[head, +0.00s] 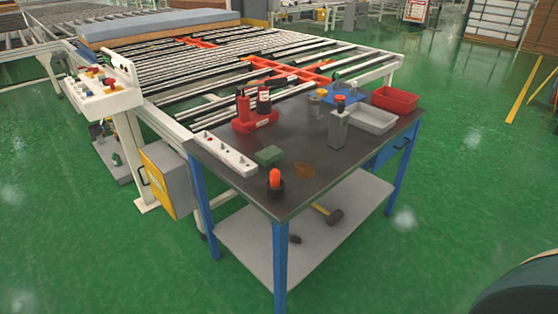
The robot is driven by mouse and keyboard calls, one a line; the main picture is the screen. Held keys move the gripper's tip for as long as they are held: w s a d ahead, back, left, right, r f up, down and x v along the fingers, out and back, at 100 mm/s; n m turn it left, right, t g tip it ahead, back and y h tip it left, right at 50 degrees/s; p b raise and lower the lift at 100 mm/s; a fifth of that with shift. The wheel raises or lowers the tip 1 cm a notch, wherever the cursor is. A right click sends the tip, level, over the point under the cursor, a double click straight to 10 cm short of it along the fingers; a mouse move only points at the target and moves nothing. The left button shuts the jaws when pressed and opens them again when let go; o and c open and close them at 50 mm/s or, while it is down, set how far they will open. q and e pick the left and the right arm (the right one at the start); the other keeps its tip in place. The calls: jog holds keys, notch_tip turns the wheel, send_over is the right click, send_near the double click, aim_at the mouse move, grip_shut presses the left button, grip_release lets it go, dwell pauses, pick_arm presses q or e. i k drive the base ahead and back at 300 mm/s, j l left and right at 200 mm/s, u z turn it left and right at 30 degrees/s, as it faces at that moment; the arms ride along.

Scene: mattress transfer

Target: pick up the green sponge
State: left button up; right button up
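The green sponge (269,155) lies on the dark top of the workbench (325,193), towards its left side. It sits to the right of a white power strip (226,153) and behind a small orange-topped black object (275,181). Nothing covers the sponge from this side. Neither of my grippers shows in the head view.
Red bottles in a red holder (256,122) stand behind the sponge. A grey dispenser (338,128), a grey tray (371,119) and a red bin (394,99) are farther right. A roller conveyor (200,68) adjoins the bench. Green floor is clear in front and right.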

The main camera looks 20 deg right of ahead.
aim_at(265, 157)
jog(key=l+u, duration=0.1)
jog(key=u, duration=0.3)
jog(key=l+u, duration=0.1)
jog(key=u, duration=0.35)
jog(key=l+u, duration=0.35)
jog(key=l, duration=0.15)
jog(key=k+l+u, duration=0.15)
jog(key=l+u, duration=0.2)
jog(key=l, duration=0.15)
jog(key=k+l+u, duration=0.1)
jog(key=l, duration=0.25)
jog(key=k+l, duration=0.1)
jog(key=l, duration=0.25)
jog(key=k+l+u, duration=0.15)
jog(key=l, duration=0.2)
